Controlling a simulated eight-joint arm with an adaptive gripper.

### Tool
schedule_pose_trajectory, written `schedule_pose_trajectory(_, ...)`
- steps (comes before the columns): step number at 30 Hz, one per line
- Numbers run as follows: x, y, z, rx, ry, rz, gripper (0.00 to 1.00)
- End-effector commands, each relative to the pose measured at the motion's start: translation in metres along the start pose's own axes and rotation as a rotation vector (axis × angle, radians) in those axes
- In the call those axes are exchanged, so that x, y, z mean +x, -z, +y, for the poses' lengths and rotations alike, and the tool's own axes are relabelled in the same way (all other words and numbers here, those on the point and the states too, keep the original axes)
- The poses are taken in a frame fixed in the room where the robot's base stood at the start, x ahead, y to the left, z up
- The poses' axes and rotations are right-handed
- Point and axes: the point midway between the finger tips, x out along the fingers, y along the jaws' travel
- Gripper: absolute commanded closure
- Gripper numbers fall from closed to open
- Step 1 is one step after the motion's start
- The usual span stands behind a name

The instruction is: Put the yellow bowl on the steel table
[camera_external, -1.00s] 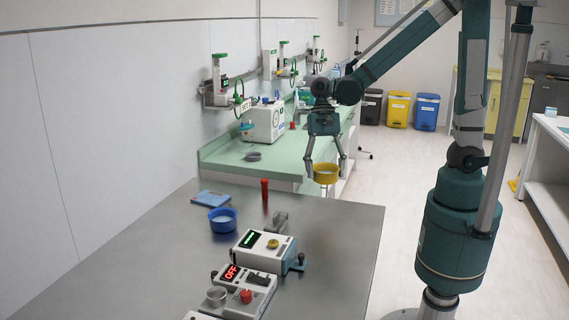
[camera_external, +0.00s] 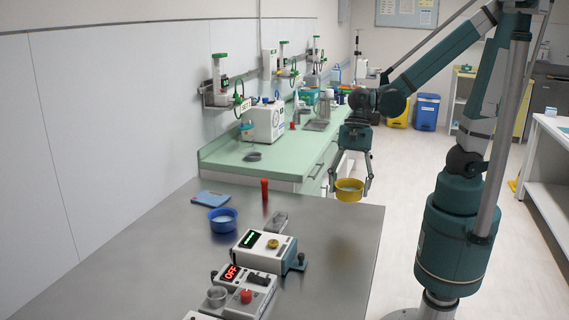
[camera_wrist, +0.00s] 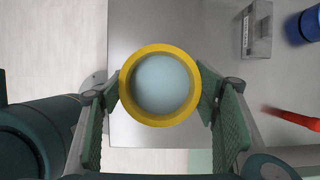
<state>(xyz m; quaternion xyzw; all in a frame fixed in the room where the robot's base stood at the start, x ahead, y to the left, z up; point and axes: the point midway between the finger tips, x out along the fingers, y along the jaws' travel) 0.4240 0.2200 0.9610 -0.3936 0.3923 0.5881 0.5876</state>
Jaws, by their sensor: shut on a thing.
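The yellow bowl (camera_external: 348,195) is held in the air by my gripper (camera_external: 350,187), near the far right corner of the steel table (camera_external: 330,240). In the wrist view the yellow bowl (camera_wrist: 128,88), with a pale blue inside, sits level between the two green-padded fingers of my gripper (camera_wrist: 160,90). The fingers are shut on its outer sides. Behind it in that view lies the corner part of the steel table (camera_wrist: 215,40), with the pale floor past its left edge. The bowl's height above the tabletop is hard to tell.
On the table stand a blue bowl (camera_external: 222,222), a red cylinder (camera_external: 265,189), a clear box (camera_external: 277,222), a blue booklet (camera_external: 211,199) and devices with displays (camera_external: 265,250). The table's right side is bare. A green counter (camera_external: 290,165) stands behind it.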

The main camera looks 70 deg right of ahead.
Motion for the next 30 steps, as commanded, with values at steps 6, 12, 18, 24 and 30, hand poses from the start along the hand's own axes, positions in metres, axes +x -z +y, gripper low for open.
schedule_pose_trajectory(6,0.0,0.0,0.001,0.003,0.001,0.0,0.53)
schedule_pose_trajectory(12,0.0,0.0,0.001,0.002,0.0,0.0,0.53)
schedule_pose_trajectory(18,0.001,0.0,0.0,0.002,0.0,0.0,0.53)
schedule_pose_trajectory(24,0.013,0.005,0.0,0.002,0.0,0.0,0.53)
schedule_pose_trajectory(30,0.037,0.015,0.0,0.002,0.0,0.0,0.53)
